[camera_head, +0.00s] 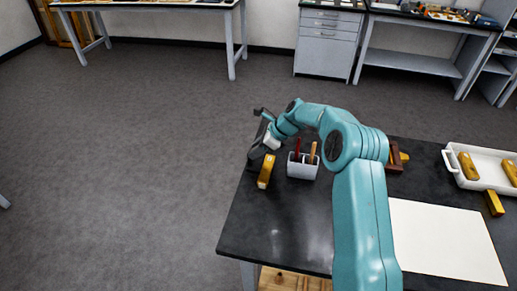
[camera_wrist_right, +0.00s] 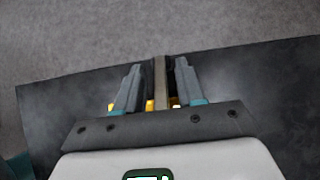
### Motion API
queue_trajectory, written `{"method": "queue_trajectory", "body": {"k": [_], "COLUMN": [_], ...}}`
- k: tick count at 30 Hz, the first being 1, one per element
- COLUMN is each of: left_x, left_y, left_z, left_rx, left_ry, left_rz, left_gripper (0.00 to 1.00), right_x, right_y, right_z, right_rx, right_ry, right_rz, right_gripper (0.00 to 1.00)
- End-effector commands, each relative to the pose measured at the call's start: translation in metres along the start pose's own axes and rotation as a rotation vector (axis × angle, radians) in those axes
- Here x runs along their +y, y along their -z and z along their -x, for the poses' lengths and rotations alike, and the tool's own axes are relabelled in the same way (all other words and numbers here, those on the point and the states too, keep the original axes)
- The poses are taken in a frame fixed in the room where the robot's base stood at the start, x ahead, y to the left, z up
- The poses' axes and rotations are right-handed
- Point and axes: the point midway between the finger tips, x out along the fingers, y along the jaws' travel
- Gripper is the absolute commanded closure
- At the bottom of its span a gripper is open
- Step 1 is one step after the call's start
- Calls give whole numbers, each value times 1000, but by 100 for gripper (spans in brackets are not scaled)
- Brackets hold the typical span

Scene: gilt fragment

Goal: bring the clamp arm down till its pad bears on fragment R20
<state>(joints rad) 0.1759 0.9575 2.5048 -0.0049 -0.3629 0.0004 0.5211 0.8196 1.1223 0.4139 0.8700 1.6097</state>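A gilt fragment (camera_head: 265,172) with a small pale mark lies near the table's left edge; I cannot read whether it is R20. My right gripper (camera_head: 262,133) is above and just behind it, partly hidden by its own wrist. In the wrist view the fingers (camera_wrist_right: 158,88) stand apart, with a narrow brownish bar (camera_wrist_right: 160,84) between them. The bar may be the clamp arm; I see a gap on its left side. Bits of gold (camera_wrist_right: 150,105) show below the fingers. The clamp's pad and any contact with the fragment are hidden. My left gripper is out of view.
A grey tool holder (camera_head: 302,170) stands right of the fragment. A brown wooden piece (camera_head: 398,158) sits behind my arm. A white sheet (camera_head: 445,240), a loose gilt piece (camera_head: 494,203) and a white tray (camera_head: 449,160) with gilt pieces occupy the right side. The table's front left is clear.

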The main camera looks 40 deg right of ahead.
Motion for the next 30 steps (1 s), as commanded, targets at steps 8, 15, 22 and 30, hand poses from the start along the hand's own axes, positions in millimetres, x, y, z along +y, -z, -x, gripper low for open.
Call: {"method": "queue_trajectory", "body": {"k": [8, 15, 22, 30], "left_x": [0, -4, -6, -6], "left_y": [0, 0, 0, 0], "left_z": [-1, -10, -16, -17], "left_rx": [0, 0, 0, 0], "left_ry": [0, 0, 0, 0], "left_rz": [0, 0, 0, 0], "left_gripper": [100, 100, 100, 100], "right_x": [-2, -2, -2, -1], "right_y": [1, 2, 0, -1], "right_z": [6, 54, 115, 157], "right_rx": [1, 1, 2, 3], "right_ry": [4, 8, 6, 2], "right_rz": [0, 0, 0, -1], "right_gripper": [62, 62, 62, 62]}}
